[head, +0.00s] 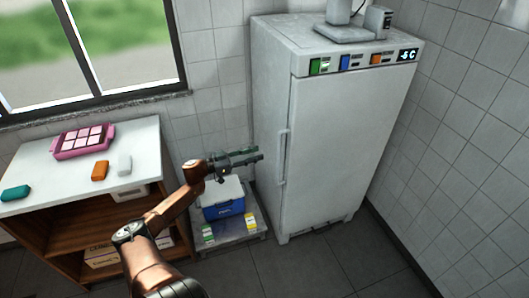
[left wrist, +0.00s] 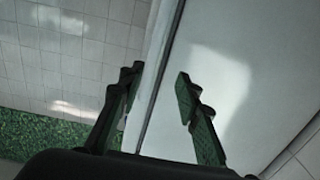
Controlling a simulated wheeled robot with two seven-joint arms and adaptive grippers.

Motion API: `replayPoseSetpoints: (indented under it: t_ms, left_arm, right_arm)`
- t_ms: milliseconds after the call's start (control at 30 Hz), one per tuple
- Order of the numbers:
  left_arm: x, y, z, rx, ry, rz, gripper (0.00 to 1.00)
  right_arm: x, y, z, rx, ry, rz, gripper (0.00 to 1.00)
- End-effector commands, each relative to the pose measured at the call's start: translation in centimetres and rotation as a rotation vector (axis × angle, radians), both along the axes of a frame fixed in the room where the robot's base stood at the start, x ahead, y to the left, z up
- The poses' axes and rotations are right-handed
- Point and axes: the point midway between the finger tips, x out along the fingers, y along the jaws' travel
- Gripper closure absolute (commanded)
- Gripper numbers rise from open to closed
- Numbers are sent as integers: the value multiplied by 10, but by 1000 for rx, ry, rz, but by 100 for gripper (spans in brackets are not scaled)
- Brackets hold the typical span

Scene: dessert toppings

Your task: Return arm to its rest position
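My left arm (head: 160,215) reaches up from the bottom of the head view. My right gripper is in neither view.
A closed white fridge (head: 340,140) stands right of centre. A blue cooler (head: 224,203) with a white lid sits on a low platform (head: 236,236). A table (head: 60,185) at left holds a pink tray (head: 83,153), an orange item (head: 100,171), a white item (head: 124,165) and a teal item (head: 16,193).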

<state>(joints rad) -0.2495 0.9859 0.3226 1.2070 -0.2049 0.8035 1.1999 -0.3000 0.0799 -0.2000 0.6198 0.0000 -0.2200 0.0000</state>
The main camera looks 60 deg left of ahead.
Motion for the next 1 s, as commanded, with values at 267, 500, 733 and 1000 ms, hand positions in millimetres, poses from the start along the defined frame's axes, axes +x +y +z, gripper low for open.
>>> replayPoseSetpoints:
  t_ms: [267,500,733,1000]
  left_arm:
    - [-10,2,1,1,-1,0,69]
    - [-10,2,0,1,0,0,69]
    - [-10,2,0,0,0,0,69]
    - [-34,26,-75,1,75,141,69]
  right_arm:
    - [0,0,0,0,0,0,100]
    - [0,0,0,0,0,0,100]
    - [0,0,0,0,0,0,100]
    - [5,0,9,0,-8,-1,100]
